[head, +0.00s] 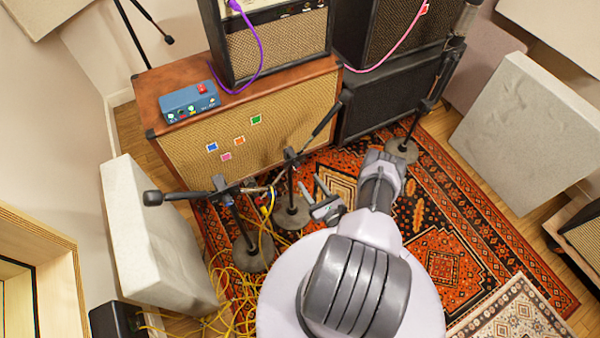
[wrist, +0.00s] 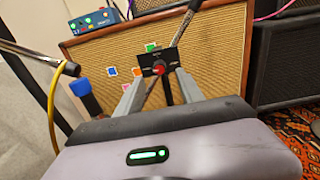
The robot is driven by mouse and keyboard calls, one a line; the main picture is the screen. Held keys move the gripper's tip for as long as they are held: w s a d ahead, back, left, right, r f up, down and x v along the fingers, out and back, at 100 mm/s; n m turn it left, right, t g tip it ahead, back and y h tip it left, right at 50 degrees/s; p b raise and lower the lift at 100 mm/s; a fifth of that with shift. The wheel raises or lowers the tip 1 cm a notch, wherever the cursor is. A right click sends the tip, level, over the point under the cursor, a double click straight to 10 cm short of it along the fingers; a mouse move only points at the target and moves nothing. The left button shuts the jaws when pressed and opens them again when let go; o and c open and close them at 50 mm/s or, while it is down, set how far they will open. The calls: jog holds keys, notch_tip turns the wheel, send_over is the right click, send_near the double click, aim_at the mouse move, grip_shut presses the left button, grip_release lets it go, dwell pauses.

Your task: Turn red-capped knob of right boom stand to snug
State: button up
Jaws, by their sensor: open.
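In the wrist view a small red-capped knob (wrist: 159,69) sits on a black bracket on the boom stand, whose thin boom rises up and to the right. In the head view this appears to be the middle boom stand (head: 291,157), left of my gripper (head: 322,196), with a round base on the rug. The red cap cannot be made out there. My gripper also shows in the wrist view (wrist: 158,80), open, one finger on each side of the knob in the picture. The knob appears beyond the fingertips; I see no contact, and the exact gap is unclear.
Another boom stand (head: 223,190) stands to the left, among yellow cables (head: 235,285). A tan-grille speaker cabinet (head: 235,135) stands behind, with a blue pedal (head: 190,102) on top. A third stand (head: 404,148) is further right. The patterned rug (head: 450,240) is open at right.

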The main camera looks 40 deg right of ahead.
aim_at(299, 168)
jog(key=b+x, duration=0.1)
jog(key=x, duration=0.4)
jog(key=shift+w+f+b, duration=0.15)
jog(key=shift+w+b, duration=0.25)
jog(key=shift+w+d, duration=0.1)
jog(key=shift+w, duration=0.45)
jog(key=shift+c, duration=0.3)
grip_shut()
